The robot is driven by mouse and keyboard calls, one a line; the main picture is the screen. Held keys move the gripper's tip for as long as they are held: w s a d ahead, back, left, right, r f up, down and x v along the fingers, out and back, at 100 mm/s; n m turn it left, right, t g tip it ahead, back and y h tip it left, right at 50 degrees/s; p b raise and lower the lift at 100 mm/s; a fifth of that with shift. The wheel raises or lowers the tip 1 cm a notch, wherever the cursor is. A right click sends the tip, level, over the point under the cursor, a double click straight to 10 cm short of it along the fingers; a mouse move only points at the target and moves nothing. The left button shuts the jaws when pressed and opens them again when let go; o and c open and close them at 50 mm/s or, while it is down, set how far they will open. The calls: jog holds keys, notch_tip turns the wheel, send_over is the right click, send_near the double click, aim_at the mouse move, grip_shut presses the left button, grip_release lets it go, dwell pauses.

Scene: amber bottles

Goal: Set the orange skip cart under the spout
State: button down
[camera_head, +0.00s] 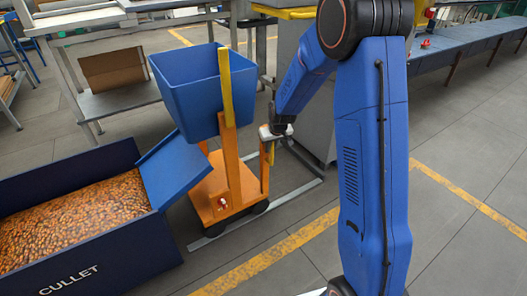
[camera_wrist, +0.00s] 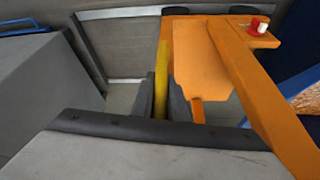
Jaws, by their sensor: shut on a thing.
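The orange skip cart (camera_head: 214,196) stands on the floor left of my arm, with a blue skip (camera_head: 190,88) on its orange posts and a yellow upright bar (camera_head: 225,88). My gripper (camera_head: 270,140) is at the cart's right side, shut on a yellow handle bar (camera_head: 271,154). In the wrist view the yellow bar (camera_wrist: 161,80) runs between the fingers, beside the cart's orange base (camera_wrist: 205,65). The skip's inside looks empty as far as it shows. I cannot make out a spout with certainty.
A dark blue cullet bin (camera_head: 118,262) full of amber pieces stands at left, its sloping blue flap (camera_head: 178,168) close to the cart. A grey cabinet (camera_head: 300,85) stands behind my gripper. Floor with yellow lines (camera_head: 270,256) is clear in front.

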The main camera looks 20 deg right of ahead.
jog(key=w+d, duration=0.4)
jog(key=d, duration=0.8)
jog(key=w+d, duration=0.4)
jog(key=d, duration=0.9)
jog(key=w+d, duration=0.4)
jog(key=d, duration=0.9)
jog(key=shift+w+d, duration=0.15)
jog(key=shift+r, duration=0.1)
jog(key=c, duration=1.7)
grip_release()
jog(key=shift+d, duration=0.15)
jog(key=shift+c, duration=0.2)
jog(key=a+v, duration=0.1)
jog(key=v, duration=1.6)
jog(key=shift+d, duration=0.4)
jog(key=shift+r, duration=0.1)
